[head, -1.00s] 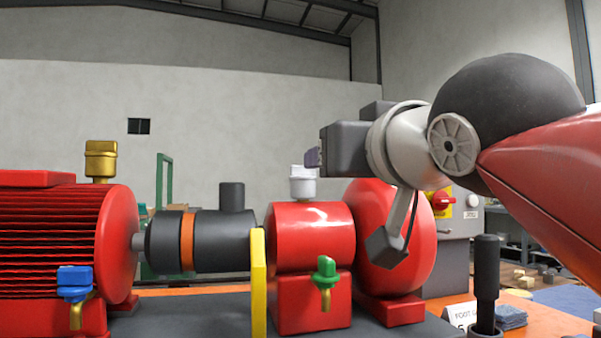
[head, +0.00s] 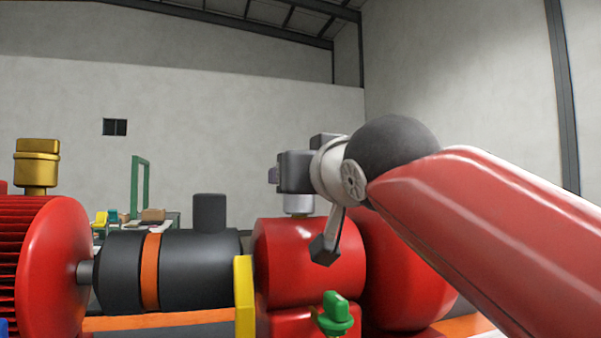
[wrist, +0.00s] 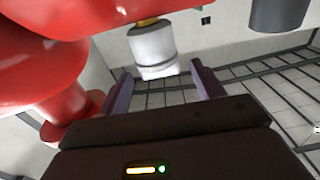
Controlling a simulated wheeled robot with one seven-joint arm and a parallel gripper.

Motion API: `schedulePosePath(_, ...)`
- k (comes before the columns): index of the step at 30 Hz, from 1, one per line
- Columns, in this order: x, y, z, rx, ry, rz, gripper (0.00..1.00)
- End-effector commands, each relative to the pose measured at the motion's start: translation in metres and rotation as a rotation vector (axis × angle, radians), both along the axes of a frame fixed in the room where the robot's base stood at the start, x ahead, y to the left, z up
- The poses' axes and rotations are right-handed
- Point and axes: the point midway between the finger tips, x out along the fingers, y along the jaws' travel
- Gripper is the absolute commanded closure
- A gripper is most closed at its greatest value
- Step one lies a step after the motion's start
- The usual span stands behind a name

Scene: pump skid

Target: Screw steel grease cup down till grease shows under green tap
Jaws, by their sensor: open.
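The steel grease cup (head: 299,204) stands on top of the red bearing housing (head: 310,262). In the head view my gripper hides its upper part. The green tap (head: 338,313) is on the front of the same housing, below the cup. In the wrist view, which looks inverted, the steel cup (wrist: 155,50) shows just ahead of the gap between the two purple fingers. My gripper (wrist: 160,72) is open, with nothing held. In the head view my gripper (head: 273,175) is level with the cup's top; I cannot tell if a finger touches it. No grease is visible.
A brass cup (head: 37,165) tops the red finned motor (head: 45,260) at left. A dark coupling (head: 200,270) with an upright dark cylinder (head: 209,212) and a yellow guard (head: 244,295) lie left of the housing. A red rounded casing (head: 400,290) is at right.

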Motion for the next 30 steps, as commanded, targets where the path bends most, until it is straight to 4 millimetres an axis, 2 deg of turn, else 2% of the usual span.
schedulePosePath(10,0.0062,0.0016,-0.0002,0.0,0.0,-0.001,0.33)
schedulePosePath(21,0.006,0.0016,-0.0003,0.0,0.0,-0.001,0.77)
schedulePosePath(30,0.0063,0.0022,-0.0024,-0.001,0.0,-0.038,0.77)
